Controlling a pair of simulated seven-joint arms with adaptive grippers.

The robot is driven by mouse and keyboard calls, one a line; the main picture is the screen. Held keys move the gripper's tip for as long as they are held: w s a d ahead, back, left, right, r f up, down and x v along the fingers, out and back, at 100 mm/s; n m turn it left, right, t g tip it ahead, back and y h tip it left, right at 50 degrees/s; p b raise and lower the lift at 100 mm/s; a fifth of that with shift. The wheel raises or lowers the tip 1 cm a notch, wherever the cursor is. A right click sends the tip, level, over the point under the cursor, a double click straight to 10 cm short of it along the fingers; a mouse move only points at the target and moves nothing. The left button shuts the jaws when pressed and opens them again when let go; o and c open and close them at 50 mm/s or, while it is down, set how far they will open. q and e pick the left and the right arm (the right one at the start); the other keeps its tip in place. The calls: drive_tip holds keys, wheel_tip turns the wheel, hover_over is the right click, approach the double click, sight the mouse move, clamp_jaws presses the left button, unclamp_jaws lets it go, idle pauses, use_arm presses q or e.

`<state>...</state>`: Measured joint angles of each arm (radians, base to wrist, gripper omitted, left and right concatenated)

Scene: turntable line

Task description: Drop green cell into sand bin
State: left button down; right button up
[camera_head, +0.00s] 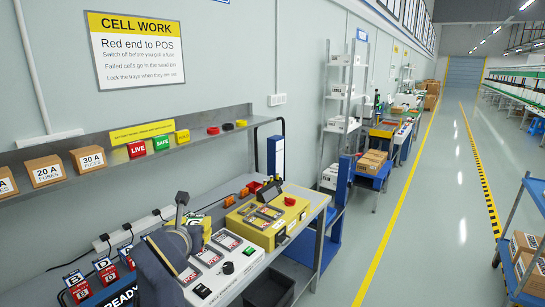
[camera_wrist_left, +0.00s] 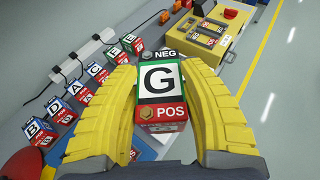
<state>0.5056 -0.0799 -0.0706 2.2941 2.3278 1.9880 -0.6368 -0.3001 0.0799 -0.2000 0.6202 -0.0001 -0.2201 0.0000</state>
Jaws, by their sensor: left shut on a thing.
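My left gripper (camera_wrist_left: 158,115) is shut on the green cell (camera_wrist_left: 160,78), its yellow fingers on both sides of it. The cell has a white face with a black G, a red POS end toward the bottom of the wrist view and a dark NEG end toward the top. In the head view my left gripper (camera_head: 192,222) is over the bench, and the cell is not clear there. A dark open bin (camera_head: 268,291) stands low beside the bench's right part; I see no sand or label on it. My right gripper is not in view.
Several lettered cells stand in a row by cables, such as cell D (camera_wrist_left: 60,110). A yellow case (camera_head: 266,222) with cells in it sits on the bench's right. Fuse boxes (camera_head: 44,171) line the wall shelf (camera_head: 205,137). The aisle floor (camera_head: 425,220) is clear.

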use_arm(q)
drive_tip(key=shift+d+r+m+h, duration=0.3)
drive_tip(key=shift+d+r+h, duration=0.15)
drive_tip(key=shift+r, duration=0.2)
drive_tip(key=shift+a+r, duration=0.1)
drive_tip(key=shift+r, duration=0.35)
